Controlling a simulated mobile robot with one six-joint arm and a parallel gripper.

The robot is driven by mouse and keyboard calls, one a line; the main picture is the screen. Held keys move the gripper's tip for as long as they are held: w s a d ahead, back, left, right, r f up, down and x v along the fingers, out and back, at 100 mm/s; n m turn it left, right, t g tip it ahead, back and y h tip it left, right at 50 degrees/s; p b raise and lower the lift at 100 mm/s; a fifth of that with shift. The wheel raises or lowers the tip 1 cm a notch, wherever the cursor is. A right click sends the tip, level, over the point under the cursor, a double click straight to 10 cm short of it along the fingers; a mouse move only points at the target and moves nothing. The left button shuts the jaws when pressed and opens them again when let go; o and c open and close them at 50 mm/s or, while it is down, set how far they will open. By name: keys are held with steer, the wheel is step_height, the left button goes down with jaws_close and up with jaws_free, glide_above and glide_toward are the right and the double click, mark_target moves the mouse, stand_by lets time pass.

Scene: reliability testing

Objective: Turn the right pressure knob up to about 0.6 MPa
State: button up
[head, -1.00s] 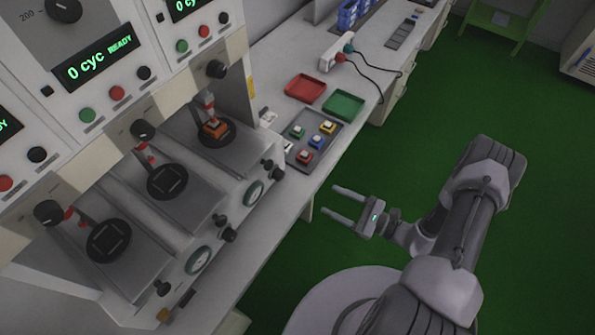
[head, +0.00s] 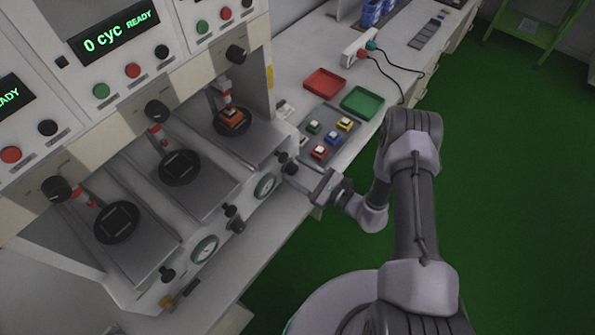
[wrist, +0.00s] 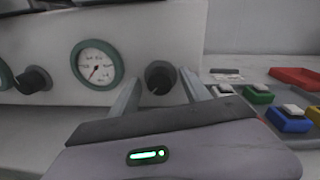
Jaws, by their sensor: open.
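The right pressure knob (wrist: 160,77) is a black round knob on the white front panel, just right of a round green-rimmed gauge (wrist: 97,64). My gripper (wrist: 161,92) is open, with one finger on each side of the knob in the wrist view. Whether the fingers touch it cannot be told. In the head view my gripper (head: 302,180) reaches the panel's right end, near the knob (head: 291,168). The same gauge (head: 265,186) shows there.
Another black knob (wrist: 33,80) sits left of the gauge. A second gauge (head: 205,249) is farther along the panel. A grey tray (head: 352,137) with several coloured switches, a red tray (head: 325,82) and a green tray (head: 362,101) lie on the bench beyond my gripper.

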jaws_close()
steer(key=shift+m, duration=0.3)
